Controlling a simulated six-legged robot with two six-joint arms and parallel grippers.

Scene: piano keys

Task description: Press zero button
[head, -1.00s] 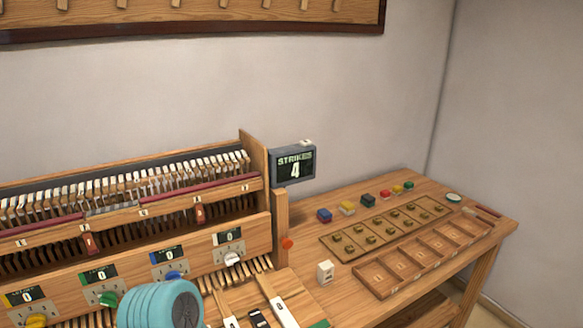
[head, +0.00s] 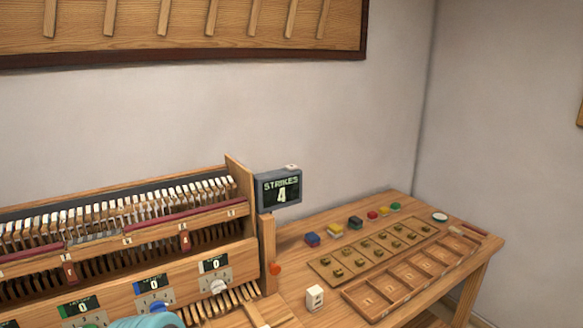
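The dark display box (head: 279,192) reads "STRIKES 4" and stands at the right end of the piano action model. A small pale button-like piece (head: 292,167) sits on top of the box. A round orange-red knob (head: 275,268) is on the wooden post below it. No label reading "zero" is legible, so I cannot tell which of these is the zero button. Small panels on the piano front each show 0, such as the one with a white knob (head: 217,287).
The wooden table (head: 395,203) holds a tray with brass pieces (head: 322,270), an empty divided tray (head: 368,305), a small white block (head: 315,297) and a row of coloured blocks such as the blue one (head: 312,239). A framed wooden board (head: 190,45) hangs above.

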